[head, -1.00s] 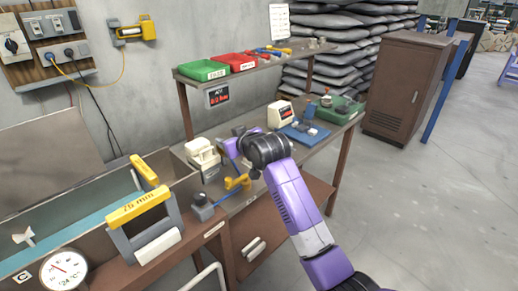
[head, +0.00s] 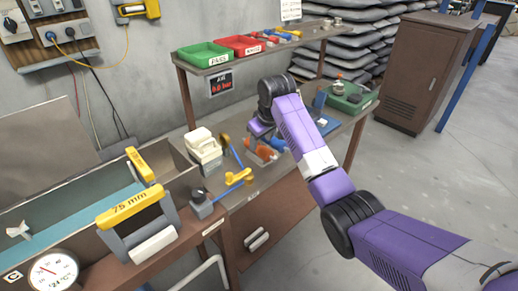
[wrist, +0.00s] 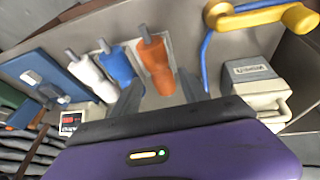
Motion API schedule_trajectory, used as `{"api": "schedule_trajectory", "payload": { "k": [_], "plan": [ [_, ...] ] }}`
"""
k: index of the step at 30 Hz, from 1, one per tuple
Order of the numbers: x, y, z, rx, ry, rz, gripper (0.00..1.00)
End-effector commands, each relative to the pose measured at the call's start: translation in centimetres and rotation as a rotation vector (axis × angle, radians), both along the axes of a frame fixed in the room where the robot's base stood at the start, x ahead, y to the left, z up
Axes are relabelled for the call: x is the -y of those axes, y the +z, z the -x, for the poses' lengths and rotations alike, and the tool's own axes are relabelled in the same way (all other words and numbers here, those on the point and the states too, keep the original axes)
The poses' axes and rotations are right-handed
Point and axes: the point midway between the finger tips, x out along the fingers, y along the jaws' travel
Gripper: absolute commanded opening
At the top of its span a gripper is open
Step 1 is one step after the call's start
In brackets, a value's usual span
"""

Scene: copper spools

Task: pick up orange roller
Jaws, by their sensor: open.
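The orange roller (wrist: 157,68) lies on a pale grey surface in the wrist view, with a grey end pin pointing away from me. In the head view the orange roller (head: 266,152) shows just below my gripper. My gripper (wrist: 160,82) is open and empty, its two dark fingers on either side of the orange roller in the picture; I cannot tell the height gap. In the head view my gripper (head: 262,133) is above the bench and partly hidden by my arm. A blue roller (wrist: 118,66) and a white roller (wrist: 90,76) lie to the left.
A yellow-and-blue hand tool (wrist: 255,18) and a white boxy device (wrist: 255,82) are to the right in the wrist view. A blue plate (wrist: 45,72) lies left. Above the bench (head: 245,193), a shelf holds a green bin (head: 205,56) and a red bin (head: 241,46).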

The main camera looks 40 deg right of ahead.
Motion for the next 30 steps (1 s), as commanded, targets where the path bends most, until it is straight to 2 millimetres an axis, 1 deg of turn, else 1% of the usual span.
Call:
{"api": "schedule_trajectory", "payload": {
  "k": [10, 13, 20, 23, 24, 28, 30],
  "plan": [
    [0.8, -3.8, -1.7, -0.001, -0.001, 0.0, 0.52],
    [0.9, -4.3, -2.0, 0.001, -0.001, 0.0, 0.52],
    [0.9, -4.4, -2.0, 0.002, -0.001, 0.001, 0.52],
    [0.9, -4.4, -2.0, 0.002, -0.001, 0.001, 0.34],
    [0.9, -4.4, -2.0, 0.002, -0.001, 0.001, 0.26],
    [0.9, -4.4, -2.0, 0.002, -0.001, 0.001, 0.01],
    [0.9, -4.4, -2.0, 0.002, -0.001, 0.001, 0.0]
  ]
}}
